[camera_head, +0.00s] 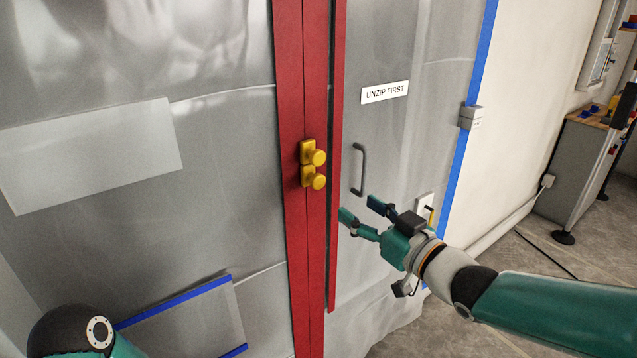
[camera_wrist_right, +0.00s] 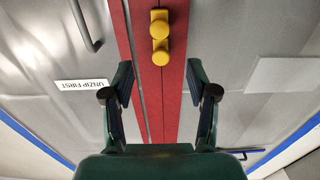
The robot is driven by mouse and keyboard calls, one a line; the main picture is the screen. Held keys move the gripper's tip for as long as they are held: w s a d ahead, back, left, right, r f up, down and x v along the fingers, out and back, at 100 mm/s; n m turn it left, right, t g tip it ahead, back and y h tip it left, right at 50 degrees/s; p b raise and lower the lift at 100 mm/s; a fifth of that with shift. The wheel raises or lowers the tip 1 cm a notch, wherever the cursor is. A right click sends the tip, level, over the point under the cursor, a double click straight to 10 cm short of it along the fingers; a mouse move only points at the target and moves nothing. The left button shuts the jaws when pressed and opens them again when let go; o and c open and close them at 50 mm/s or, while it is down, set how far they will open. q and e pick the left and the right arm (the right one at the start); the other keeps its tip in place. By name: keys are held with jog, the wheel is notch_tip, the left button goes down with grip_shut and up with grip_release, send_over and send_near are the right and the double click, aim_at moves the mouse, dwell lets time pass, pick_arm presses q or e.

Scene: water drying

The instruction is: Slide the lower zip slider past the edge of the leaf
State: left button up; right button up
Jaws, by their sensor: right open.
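Two yellow zip sliders with round knobs sit one above the other on a red vertical zip strip (camera_head: 297,230). The lower slider (camera_head: 314,178) is just below the upper slider (camera_head: 314,153). In the upside-down right wrist view, the lower slider (camera_wrist_right: 160,22) is above the upper slider (camera_wrist_right: 160,50). The grey leaf (camera_head: 390,150) with a dark handle is to the right, with a red edge strip (camera_head: 338,120). My right gripper (camera_head: 357,209) is open and empty, right of and below the lower slider, apart from it. Only part of my left arm shows at bottom left; its gripper is out of frame.
A dark handle (camera_head: 359,169) stands out from the leaf, above my right gripper. An "UNZIP FIRST" label (camera_head: 385,92) is higher up. Blue tape (camera_head: 468,120) and a white wall are to the right, with a workbench (camera_head: 585,150) beyond.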

aim_at(320, 182)
jog(key=p+x, duration=0.1)
jog(key=x, duration=1.2)
jog(key=shift+w+a+p, duration=0.2)
jog(key=shift+w+p, duration=0.15)
jog(key=shift+p, duration=0.05)
